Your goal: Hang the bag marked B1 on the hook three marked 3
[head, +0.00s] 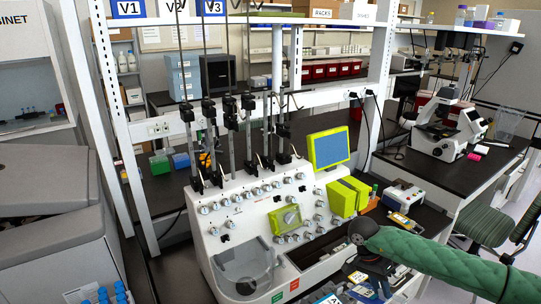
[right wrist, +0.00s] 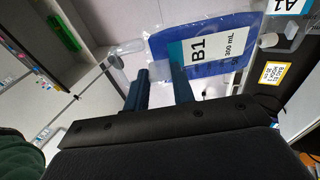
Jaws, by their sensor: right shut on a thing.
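The bag marked B1 (right wrist: 232,48) is blue with a white label reading B1 and 300 mL. It is at the fingertips of my right gripper (right wrist: 160,75) in the right wrist view, and the gripper is shut on it. In the head view my right gripper (head: 368,278) is low at the front right, beside the white machine; the bag is hard to make out there. Several upright poles (head: 231,140) with black clamps rise from the machine. My left gripper is not in view.
The white machine (head: 228,205) has many knobs, a green-framed screen (head: 328,148) and lime-green boxes (head: 347,196). A small white device (head: 404,196) stands right of them. Another label, A1 (right wrist: 287,6), and a yellow-edged card (right wrist: 276,73) show in the wrist view.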

